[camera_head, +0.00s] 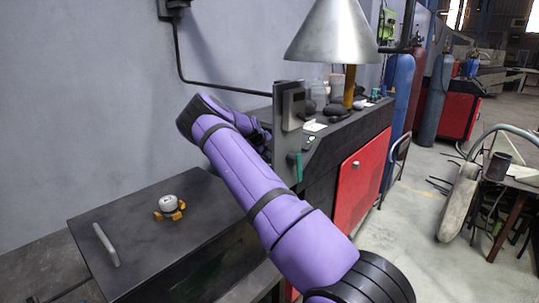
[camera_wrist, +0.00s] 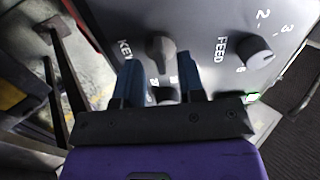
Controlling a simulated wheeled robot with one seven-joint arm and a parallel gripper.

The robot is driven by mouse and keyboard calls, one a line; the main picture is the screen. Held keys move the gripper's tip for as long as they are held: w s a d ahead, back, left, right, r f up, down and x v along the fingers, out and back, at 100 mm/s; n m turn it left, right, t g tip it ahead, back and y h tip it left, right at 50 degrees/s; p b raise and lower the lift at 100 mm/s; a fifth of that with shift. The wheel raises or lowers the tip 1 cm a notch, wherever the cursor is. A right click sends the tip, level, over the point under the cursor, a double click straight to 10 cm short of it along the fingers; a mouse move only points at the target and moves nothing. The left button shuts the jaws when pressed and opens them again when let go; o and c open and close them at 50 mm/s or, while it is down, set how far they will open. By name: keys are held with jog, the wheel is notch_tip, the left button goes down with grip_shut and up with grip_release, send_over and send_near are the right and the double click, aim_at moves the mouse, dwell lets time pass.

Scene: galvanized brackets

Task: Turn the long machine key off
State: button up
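A grey key knob (camera_wrist: 160,48) sits on the grey control panel (camera_wrist: 200,25) beside the lettering "KEY". My gripper (camera_wrist: 158,64) has its two blue fingers apart, with the knob just past and between the tips. I see a gap at each side of the knob; contact is not visible. In the head view my purple arm reaches to the machine (camera_head: 345,135), and the arm and a grey upright box hide my gripper and the key.
A "FEED" knob (camera_wrist: 258,50) is to the right on the panel. Another dark round part (camera_wrist: 165,94) shows between my fingers, partly hidden. In the head view, a dark box (camera_head: 150,215) with a small round device (camera_head: 169,203) stands at the left. A metal cone (camera_head: 332,32) is above the machine.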

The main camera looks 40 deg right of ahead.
jog(key=shift+x, duration=0.8)
jog(key=shift+c, duration=0.2)
grip_shut()
